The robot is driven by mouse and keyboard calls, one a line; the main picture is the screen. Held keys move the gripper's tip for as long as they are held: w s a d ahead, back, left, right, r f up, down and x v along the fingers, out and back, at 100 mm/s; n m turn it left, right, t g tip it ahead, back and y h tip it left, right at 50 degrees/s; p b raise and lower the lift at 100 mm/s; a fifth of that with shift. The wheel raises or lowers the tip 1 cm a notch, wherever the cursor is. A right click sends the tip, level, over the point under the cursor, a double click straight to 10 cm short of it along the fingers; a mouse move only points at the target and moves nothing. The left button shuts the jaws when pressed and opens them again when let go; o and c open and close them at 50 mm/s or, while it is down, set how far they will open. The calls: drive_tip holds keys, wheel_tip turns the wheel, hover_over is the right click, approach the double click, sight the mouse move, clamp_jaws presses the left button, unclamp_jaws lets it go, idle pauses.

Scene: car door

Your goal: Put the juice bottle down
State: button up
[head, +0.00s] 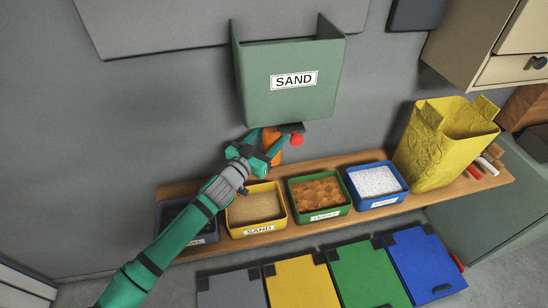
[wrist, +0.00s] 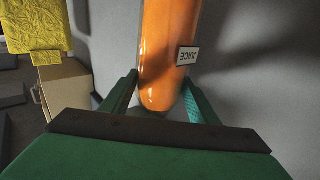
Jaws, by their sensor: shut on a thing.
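The juice bottle is orange with a small white JUICE label; in the wrist view the bottle (wrist: 167,45) stands between my two fingers, with the label reading upside down. In the head view only a small orange part of the bottle (head: 271,138) shows. My gripper (head: 266,152) is shut on it, just below the green SAND hopper and above the back of the wooden shelf (head: 435,196). My green fingers hide much of the bottle in the head view. I cannot tell whether its base touches the shelf.
The SAND hopper (head: 258,97) hangs above, with a red knob (head: 297,139) near its underside. The shelf holds a dark bin, yellow sand bin (head: 236,230), green bin (head: 302,213), blue bin (head: 359,200) and yellow bag (head: 425,160). Coloured panels (head: 365,270) lie below.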

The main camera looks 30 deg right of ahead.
drive_tip(key=shift+w+d+f, duration=0.6)
drive_tip(key=shift+d+f, duration=0.05)
drive_tip(key=shift+d, duration=0.25)
drive_tip(key=f, duration=0.5)
drive_tip(key=shift+s+f, duration=0.2)
drive_tip(key=shift+f, duration=2.7)
drive_tip(key=o, duration=1.4)
drive_tip(key=shift+f, duration=0.1)
